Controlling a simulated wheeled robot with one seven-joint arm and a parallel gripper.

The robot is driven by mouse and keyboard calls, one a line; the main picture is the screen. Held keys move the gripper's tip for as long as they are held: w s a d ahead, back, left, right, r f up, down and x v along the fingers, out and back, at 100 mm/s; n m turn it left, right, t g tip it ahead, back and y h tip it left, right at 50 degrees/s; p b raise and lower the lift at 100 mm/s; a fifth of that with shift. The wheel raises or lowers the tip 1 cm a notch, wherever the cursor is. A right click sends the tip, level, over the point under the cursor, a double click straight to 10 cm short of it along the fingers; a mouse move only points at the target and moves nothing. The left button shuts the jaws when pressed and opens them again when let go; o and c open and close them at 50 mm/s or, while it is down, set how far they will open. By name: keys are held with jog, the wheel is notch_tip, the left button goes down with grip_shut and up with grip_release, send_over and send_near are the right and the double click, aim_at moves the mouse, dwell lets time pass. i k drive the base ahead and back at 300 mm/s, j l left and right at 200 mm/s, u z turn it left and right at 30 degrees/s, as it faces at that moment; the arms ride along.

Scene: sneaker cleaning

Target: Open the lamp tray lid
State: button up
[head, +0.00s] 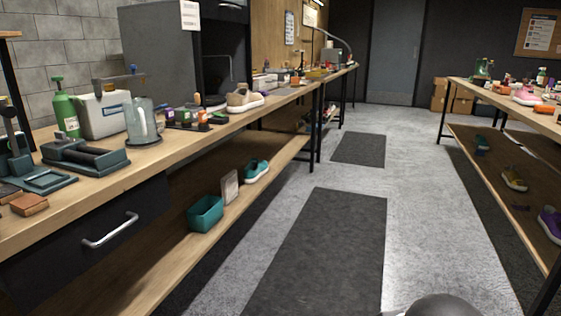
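A thin curved lamp arm (338,42) rises over the far end of the left workbench (225,133). Below it sits a small yellowish item (317,74), too small to tell whether it is the lamp tray or has a lid. No lid can be made out clearly from here. My gripper is not in view. A dark rounded shape at the bottom edge seems to be part of my own body.
The left bench carries a green spray bottle (65,114), a clear jug (142,122) and a beige sneaker (244,98). A drawer handle (110,231) sticks out in front. Another table stands right. The aisle with dark mats (318,255) is clear.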

aim_at(262, 79)
jog(key=i+l+z, duration=0.1)
jog(key=i+z, duration=0.4)
jog(key=i, duration=1.8)
